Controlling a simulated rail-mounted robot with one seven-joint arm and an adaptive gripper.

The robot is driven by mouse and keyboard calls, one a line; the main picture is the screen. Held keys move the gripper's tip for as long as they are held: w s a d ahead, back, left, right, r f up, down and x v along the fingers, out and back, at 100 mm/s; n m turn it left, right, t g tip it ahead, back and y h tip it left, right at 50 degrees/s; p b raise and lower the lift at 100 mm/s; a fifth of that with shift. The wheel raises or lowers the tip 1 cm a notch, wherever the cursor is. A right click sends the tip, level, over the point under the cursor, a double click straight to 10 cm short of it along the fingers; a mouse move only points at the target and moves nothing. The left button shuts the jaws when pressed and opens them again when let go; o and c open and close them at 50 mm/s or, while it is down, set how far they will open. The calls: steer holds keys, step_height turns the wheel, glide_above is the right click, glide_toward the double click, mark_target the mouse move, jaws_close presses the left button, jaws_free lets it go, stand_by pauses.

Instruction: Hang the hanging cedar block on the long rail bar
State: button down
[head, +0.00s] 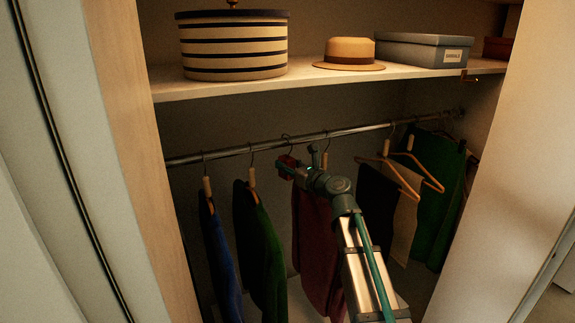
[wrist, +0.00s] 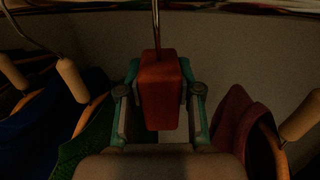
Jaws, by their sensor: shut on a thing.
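The cedar block (wrist: 160,90) is a reddish-brown block with a thin metal hook rising from its top. It is upright between the two teal fingers of my gripper (wrist: 160,100), which is shut on it. In the head view the block (head: 286,161) is just below the long rail bar (head: 235,151), in my gripper (head: 290,168). Its hook reaches up to the height of the bar in that view. The bar also crosses the top of the wrist view (wrist: 220,7). The hook's top is cut off there, so I cannot tell whether it is over the bar.
Hangers with a blue garment (head: 222,255) and a green garment (head: 262,250) hang left of the block. A maroon garment (head: 312,245) is close on the right, with more clothes farther right. The shelf (head: 220,88) above holds a striped box (head: 235,50), a hat (head: 349,53) and a grey box (head: 424,52).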

steer(key=shift+f, duration=0.25)
stand_by(0.6)
steer(key=c, duration=0.7)
jaws_free()
steer(key=shift+d, duration=0.1)
